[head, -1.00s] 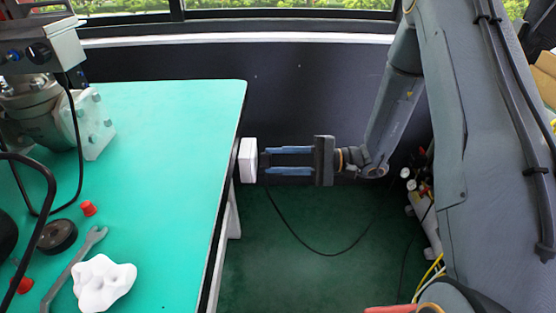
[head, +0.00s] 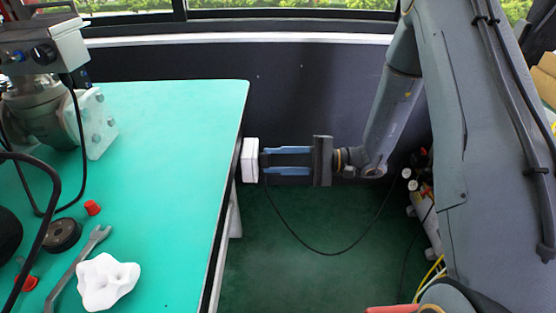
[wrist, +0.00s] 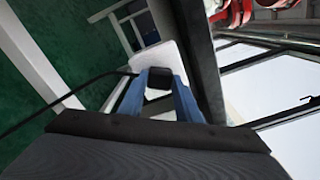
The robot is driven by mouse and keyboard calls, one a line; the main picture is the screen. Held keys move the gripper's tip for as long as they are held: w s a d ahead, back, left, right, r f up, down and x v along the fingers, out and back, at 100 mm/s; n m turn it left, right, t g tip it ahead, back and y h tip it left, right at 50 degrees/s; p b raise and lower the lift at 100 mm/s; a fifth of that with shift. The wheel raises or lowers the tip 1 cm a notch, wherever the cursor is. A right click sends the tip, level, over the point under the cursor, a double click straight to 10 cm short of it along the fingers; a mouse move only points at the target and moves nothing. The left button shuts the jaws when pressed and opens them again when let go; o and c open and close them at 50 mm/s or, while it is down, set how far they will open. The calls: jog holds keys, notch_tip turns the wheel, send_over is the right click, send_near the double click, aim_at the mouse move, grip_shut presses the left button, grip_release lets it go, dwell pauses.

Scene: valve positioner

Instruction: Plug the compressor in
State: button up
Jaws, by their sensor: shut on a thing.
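My gripper (head: 265,161) reaches left toward the table's right side, its two blue fingers level. In the wrist view my gripper (wrist: 159,82) is shut on a black plug (wrist: 158,95). The plug's black cord (head: 300,243) hangs from the fingertips in a loop and runs right toward the compressor (head: 424,205), which is partly hidden by my arm. A white socket box (head: 250,160) is at the table's right edge, directly in front of the plug. It also shows in the wrist view (wrist: 166,60). Whether the plug is inside the socket or only against it, I cannot tell.
The green table (head: 180,180) holds a valve assembly (head: 45,110), a wrench (head: 75,268), a white lumpy piece (head: 107,281), red caps (head: 92,208) and a dark round part (head: 63,235). A dark wall is behind. The green floor below my gripper is clear.

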jog(key=shift+a, duration=0.15)
jog(key=o, duration=1.1)
jog(key=shift+o, duration=0.2)
